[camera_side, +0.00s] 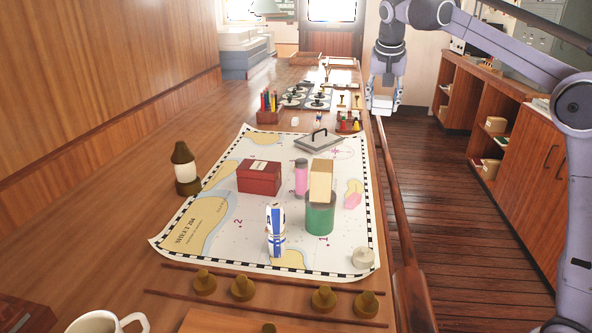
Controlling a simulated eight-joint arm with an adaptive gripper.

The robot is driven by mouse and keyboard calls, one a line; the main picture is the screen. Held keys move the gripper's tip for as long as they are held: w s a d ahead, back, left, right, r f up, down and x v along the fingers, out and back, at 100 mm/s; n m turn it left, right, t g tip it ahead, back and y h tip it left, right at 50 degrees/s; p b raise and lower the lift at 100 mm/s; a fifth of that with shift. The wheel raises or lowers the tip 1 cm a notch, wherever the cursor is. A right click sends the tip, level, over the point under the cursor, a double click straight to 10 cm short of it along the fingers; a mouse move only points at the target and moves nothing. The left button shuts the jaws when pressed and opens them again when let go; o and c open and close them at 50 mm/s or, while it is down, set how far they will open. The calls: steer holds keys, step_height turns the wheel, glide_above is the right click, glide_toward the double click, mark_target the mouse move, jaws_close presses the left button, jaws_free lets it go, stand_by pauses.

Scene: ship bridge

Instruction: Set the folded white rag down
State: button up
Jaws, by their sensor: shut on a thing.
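My gripper (384,92) hangs at the upper right of the side view, pointing down. It is shut on a small white thing, which looks like the folded white rag (382,104), though it is small and partly covered by the fingers. In the picture, the gripper and rag appear just right of the long table's far right edge, in front of the dark floor. The rag looks raised, with nothing seen touching it from below. Its exact height and distance from the table cannot be told.
The wooden table (140,220) bears a chart (215,235) with a red box (259,177), green cylinder (320,218), tan block (320,181), pink cylinder (301,178) and blue-white bottle (275,232). A lantern (185,168) stands left. Racks crowd the far end; bare wood lies left.

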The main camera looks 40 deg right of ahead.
steer(key=w+a+n+t+y, duration=0.1)
steer(key=w+a+n, duration=0.1)
steer(key=a, duration=0.5)
steer(key=w+a+n, duration=0.1)
steer(key=a+n, duration=0.2)
steer(key=a, duration=0.4)
steer(key=n+y, duration=0.2)
steer(key=n, duration=0.3)
glide_above(225, 237)
steer(key=s, duration=0.1)
steer(key=shift+t, duration=0.4)
steer(key=f, duration=1.8)
steer(key=shift+s, duration=0.2)
steer(key=shift+a+f, duration=0.1)
steer(key=shift+f, duration=1.95)
steer(key=shift+f, duration=0.15)
steer(key=o, duration=1.1)
steer(key=shift+o, duration=0.2)
